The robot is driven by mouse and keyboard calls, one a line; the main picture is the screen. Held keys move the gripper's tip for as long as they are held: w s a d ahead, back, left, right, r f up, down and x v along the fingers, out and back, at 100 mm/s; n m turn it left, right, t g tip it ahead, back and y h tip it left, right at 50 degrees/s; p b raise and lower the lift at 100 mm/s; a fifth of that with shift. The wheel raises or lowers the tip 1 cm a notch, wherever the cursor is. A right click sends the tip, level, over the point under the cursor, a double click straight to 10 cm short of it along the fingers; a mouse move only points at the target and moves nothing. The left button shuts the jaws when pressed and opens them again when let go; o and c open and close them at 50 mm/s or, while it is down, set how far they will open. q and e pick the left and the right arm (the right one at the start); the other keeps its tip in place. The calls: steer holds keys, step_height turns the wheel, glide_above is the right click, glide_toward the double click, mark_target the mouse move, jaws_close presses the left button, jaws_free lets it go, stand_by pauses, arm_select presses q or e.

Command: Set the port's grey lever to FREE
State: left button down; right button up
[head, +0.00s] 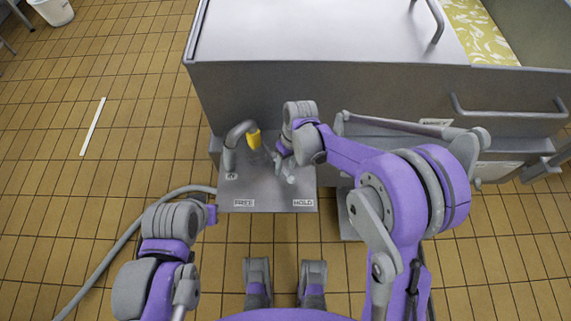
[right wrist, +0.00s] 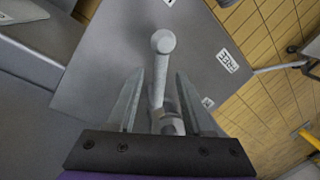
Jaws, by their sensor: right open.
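The port is a grey metal panel (head: 262,192) with a FREE label (head: 244,203) at its front left and a HOLD label (head: 303,203) at its front right. The grey lever (head: 291,179) has a round knob and leans toward the HOLD side. In the right wrist view the lever's knob (right wrist: 163,42) stands out beyond my fingertips. My right gripper (right wrist: 158,88) is open, with one finger on each side of the lever's shaft; I cannot tell if either touches it. My left arm is at the lower left, but its fingers do not show.
A bent grey pipe with a yellow end (head: 254,138) rises from the panel, left of my right gripper. The large steel vat (head: 330,92) stands behind it. A grey hose (head: 130,232) runs over the tiled floor at left. A bar handle (head: 505,113) sticks out at right.

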steer(key=shift+c, duration=0.3)
jaws_close()
stand_by(1.2)
